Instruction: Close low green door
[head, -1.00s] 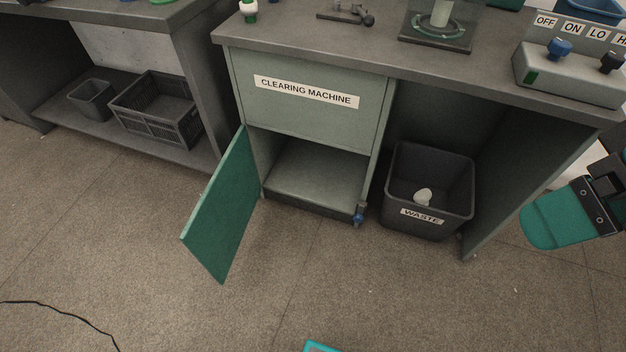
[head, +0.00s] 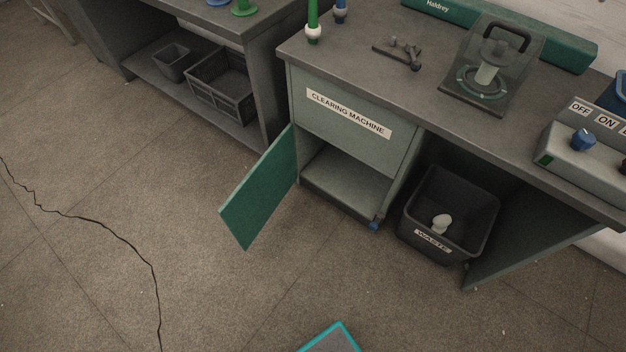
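The low green door (head: 259,190) stands wide open, swung out to the left from the low compartment (head: 345,185) under the "CLEARING MACHINE" panel (head: 348,115). Its hinge side is at the compartment's left edge. The compartment looks empty. A small blue part (head: 375,225) shows at the compartment's lower right corner, opposite the hinge. My gripper is not in view.
A black waste bin (head: 450,215) with a pale item inside stands right of the compartment. Crates sit on the low shelf (head: 222,85) at left. The floor before the door is clear.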

